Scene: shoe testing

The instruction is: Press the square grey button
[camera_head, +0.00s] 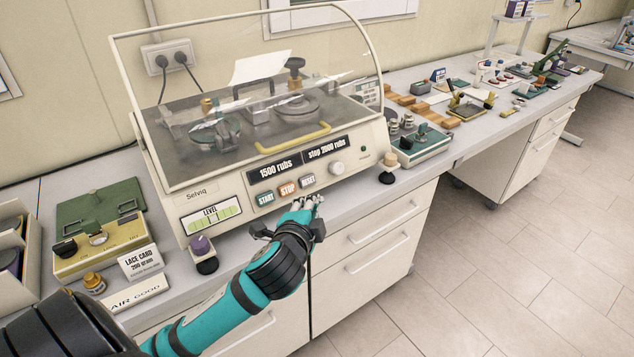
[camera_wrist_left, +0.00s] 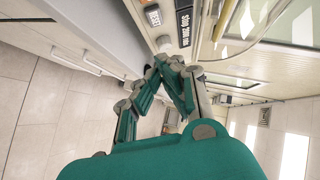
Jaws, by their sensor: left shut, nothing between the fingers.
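The square grey button, labelled RESET (camera_head: 307,181), is at the right end of a row on the sloped front panel of the rub tester (camera_head: 230,188). The orange STOP button (camera_head: 288,189) and the green START button (camera_head: 265,198) are to its left. In the left wrist view the grey button (camera_wrist_left: 153,17) is near the top. My left gripper (camera_head: 308,203) is shut and empty, just in front of and below the grey button. Its fingertips (camera_wrist_left: 166,63) also show in the wrist view, apart from the button in the picture. My right gripper is not in view.
The clear cover (camera_head: 200,90) is down over the tester. A lace card sign (camera_head: 140,262) and a small device (camera_head: 420,143) flank it.

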